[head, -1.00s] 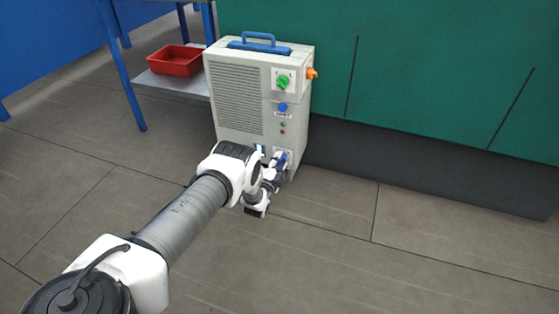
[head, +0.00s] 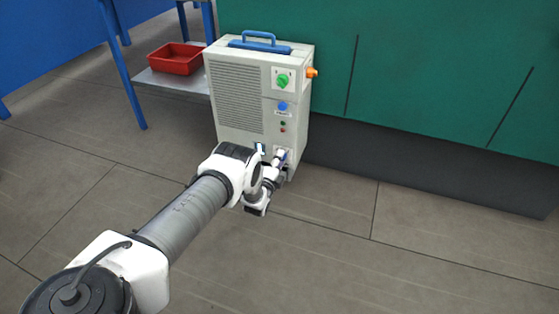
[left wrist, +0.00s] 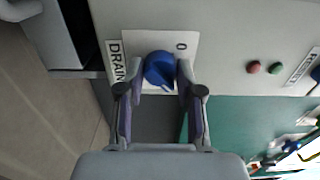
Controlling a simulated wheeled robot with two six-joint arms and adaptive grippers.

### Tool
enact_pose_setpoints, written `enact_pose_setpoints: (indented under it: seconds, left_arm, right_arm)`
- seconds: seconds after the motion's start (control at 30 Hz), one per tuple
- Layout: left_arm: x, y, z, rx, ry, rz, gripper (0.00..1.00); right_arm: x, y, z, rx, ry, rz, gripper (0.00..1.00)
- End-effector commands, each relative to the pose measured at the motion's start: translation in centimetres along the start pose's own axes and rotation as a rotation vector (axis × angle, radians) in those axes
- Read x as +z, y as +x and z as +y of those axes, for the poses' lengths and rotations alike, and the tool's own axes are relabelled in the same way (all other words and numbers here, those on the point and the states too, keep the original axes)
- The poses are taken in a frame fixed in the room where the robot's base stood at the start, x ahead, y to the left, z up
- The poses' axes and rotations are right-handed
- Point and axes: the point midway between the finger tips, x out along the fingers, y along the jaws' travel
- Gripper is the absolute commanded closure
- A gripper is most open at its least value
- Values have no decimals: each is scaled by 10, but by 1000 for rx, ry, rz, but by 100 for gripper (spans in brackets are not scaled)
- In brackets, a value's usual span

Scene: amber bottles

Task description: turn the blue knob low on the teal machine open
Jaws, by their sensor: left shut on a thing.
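The blue knob (left wrist: 159,68) sits on a white plate low on the front of a pale grey cabinet (head: 235,105), which stands against a teal panel. In the left wrist view, a label reading DRAIN is left of the knob and a 0 mark is at its upper right. A pale mark on the knob points down and slightly right. My left gripper (left wrist: 160,83) is shut on the knob, one finger on each side. In the head view the left gripper (head: 279,160) is at the cabinet's lower right front and mostly hides the knob. My right gripper is out of view.
Higher on the cabinet are a green knob (head: 283,81), a blue button (head: 282,106), small green and red lights, and an orange part (head: 312,73) on the side. A red tray (head: 175,59) sits on a shelf to the left. The floor in front is clear.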

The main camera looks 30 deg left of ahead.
Motion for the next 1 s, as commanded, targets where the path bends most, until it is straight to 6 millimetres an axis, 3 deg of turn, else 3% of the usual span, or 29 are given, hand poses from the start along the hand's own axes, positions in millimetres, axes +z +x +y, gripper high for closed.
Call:
enact_pose_setpoints:
  seconds: [0.1, 0.13, 0.2, 0.5, 0.63, 1.0]
  left_arm:
    - [0, 0, 0, 0, 1, 1, 99]
    - [0, 0, 0, 0, 1, 1, 61]
    - [0, 0, 0, 0, 0, 1, 39]
    - [0, -1, 0, 0, -1, 0, 39]
    - [0, -11, 1, 3, -1, 0, 39]
    - [0, -99, 1, 4, -1, 1, 39]
  right_arm:
    - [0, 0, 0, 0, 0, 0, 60]
    - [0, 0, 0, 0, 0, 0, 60]
    - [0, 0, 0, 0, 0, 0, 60]
    - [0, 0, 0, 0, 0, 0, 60]
    - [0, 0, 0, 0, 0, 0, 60]
    - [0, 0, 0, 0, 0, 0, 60]
